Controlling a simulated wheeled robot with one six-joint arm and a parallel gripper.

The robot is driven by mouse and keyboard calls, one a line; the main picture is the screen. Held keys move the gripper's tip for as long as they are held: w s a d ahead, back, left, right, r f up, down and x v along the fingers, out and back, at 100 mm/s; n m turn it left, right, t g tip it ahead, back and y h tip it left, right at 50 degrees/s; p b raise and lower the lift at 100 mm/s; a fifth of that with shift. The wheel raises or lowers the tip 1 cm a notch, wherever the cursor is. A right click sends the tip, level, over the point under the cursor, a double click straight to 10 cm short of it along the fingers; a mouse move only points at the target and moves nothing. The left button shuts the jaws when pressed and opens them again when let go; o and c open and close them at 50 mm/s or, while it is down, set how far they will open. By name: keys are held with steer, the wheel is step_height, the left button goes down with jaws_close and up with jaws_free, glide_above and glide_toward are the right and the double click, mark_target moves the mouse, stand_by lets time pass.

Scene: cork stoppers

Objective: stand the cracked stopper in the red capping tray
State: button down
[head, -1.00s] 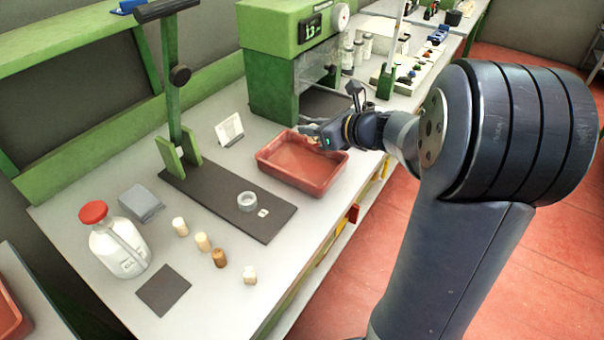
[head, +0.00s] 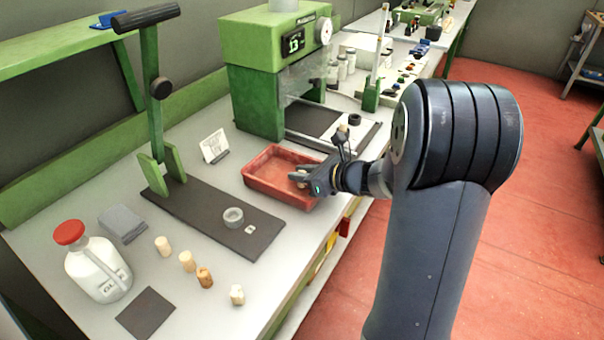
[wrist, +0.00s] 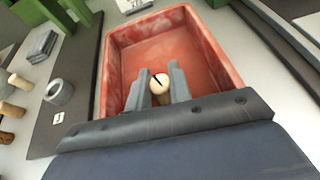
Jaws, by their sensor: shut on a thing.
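The red capping tray (head: 262,190) sits on the bench in the head view; it also fills the middle of the wrist view (wrist: 112,75). My gripper (head: 301,178) is at the tray's right part, low over it. In the wrist view my gripper (wrist: 160,88) is shut on a pale stopper with a dark crack line across its top, the cracked stopper (wrist: 161,80). The stopper looks upright between the fingers, over the tray floor. Its lower end is hidden, so I cannot tell whether it touches the floor.
Several other stoppers (head: 187,261) stand on the bench at front left, near a glue bottle (head: 98,268). A dark board with a grey ring (head: 233,216) lies left of the tray. The green machine (head: 262,85) stands behind it. The visible tray floor is otherwise clear.

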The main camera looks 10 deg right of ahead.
steer(key=shift+f, duration=0.15)
steer(key=c, duration=1.3)
jaws_free()
steer(key=shift+r, duration=0.25)
steer(key=v, duration=1.2)
steer(key=shift+f+p, duration=0.1)
steer(key=shift+p, duration=0.25)
